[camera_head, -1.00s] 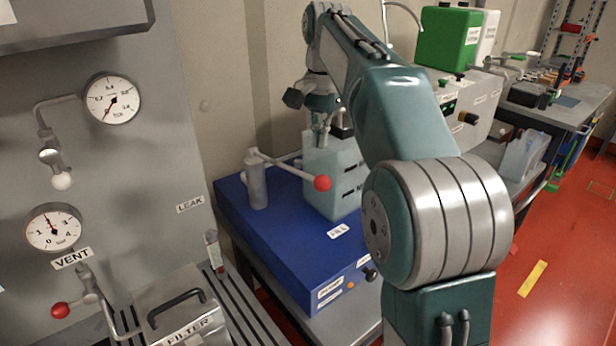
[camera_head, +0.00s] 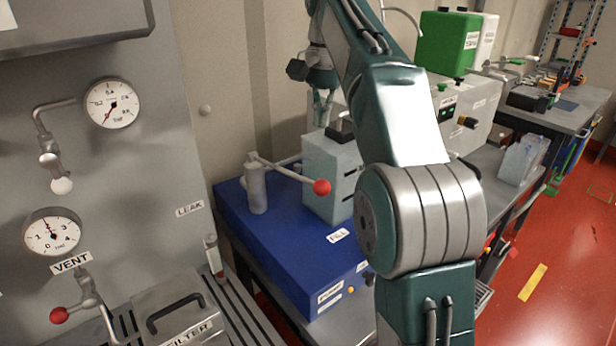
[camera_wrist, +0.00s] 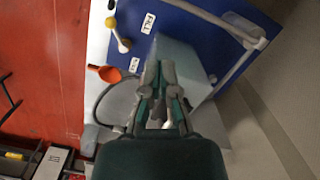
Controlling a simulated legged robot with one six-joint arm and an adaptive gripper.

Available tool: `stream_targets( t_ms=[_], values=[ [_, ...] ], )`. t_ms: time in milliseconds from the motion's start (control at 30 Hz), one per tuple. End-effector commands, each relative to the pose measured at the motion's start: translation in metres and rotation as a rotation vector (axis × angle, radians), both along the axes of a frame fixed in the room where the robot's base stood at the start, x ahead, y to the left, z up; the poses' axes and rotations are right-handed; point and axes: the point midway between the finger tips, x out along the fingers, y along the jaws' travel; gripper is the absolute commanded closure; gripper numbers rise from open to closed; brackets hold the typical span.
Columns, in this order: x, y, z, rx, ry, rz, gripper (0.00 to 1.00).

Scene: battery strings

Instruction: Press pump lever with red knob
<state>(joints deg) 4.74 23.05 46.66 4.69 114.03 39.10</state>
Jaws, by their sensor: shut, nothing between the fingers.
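The pump lever (camera_head: 287,174) is a pale rod ending in a red knob (camera_head: 321,187). It joins the top of a grey upright cylinder (camera_head: 257,190) on a blue base (camera_head: 232,212) marked FILL. In the head view the knob shows in front of a pale blue box (camera_head: 325,160). My gripper (camera_head: 322,122) is up behind the knob, near the box's far top edge, apart from the knob. In the wrist view my gripper (camera_wrist: 160,72) is shut and empty over the pale box (camera_wrist: 188,58). Part of the lever rod (camera_wrist: 205,14) shows there; its knob is out of frame.
A second red knob (camera_head: 59,315) sits by the VENT label (camera_head: 71,263) on the left panel. A grey instrument box (camera_head: 465,115) and green container (camera_head: 448,42) stand behind my arm. An orange funnel (camera_wrist: 105,73) shows in the wrist view.

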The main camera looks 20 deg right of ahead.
Motion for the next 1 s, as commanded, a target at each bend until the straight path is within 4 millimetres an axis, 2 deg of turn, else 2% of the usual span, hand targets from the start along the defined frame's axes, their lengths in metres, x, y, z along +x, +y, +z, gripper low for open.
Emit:
stream_targets(
  t_ms=[467, 800, 1000],
  values=[
    [-0.032, -0.006, 0.023, 0.123, -0.334, 0.517, 1.00],
    [-0.058, -0.007, 0.035, 0.084, -0.616, 0.855, 1.00],
    [-0.066, -0.006, 0.038, 0.045, -0.704, 0.956, 1.00]
  ],
)
